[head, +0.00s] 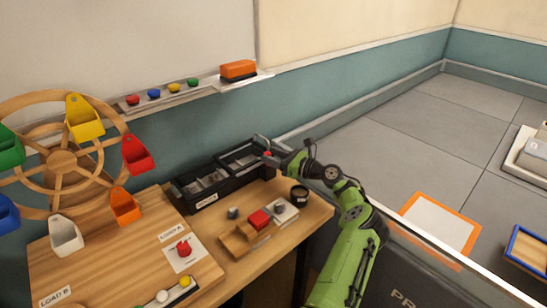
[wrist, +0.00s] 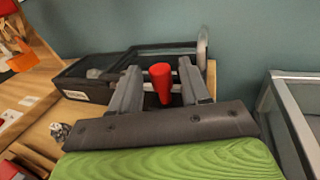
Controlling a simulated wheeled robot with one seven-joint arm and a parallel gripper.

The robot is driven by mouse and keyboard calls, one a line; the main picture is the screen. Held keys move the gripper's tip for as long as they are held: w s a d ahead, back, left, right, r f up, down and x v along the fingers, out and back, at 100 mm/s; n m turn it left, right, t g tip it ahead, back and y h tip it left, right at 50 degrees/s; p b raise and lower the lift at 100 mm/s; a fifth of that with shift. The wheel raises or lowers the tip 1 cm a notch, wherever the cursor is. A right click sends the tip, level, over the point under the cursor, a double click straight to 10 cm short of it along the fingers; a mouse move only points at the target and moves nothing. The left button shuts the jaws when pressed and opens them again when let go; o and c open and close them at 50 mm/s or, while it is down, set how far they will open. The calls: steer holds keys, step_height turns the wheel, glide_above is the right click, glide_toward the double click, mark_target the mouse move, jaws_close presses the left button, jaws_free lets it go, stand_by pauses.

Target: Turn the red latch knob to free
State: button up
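A red tapered knob (wrist: 162,80), which looks like the latch knob, stands between the two grey fingers of my gripper (wrist: 162,88) in the wrist view. A narrow gap shows on each side of it, so the fingers look open around it. Its base is hidden low between the fingers. In the head view, my gripper (head: 266,152) is at the right end of the black tray, with only a small bit of red showing there. Another red knob-like piece (head: 184,248) sits on a white card on the wooden board, far from my gripper.
The black divided tray (head: 207,201) stands against the teal wall. A wooden wheel with coloured buckets (head: 62,161) stands at the left. A dark round cup (head: 299,194) and a red block (head: 259,219) are on the bench near my arm.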

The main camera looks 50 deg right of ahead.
steer(key=shift+o, duration=0.3)
steer(key=s+d+p, duration=0.1)
steer(key=s+p, duration=0.2)
steer(key=s, duration=1.2)
steer(key=shift+s+d, duration=0.25)
steer(key=shift+s, duration=0.1)
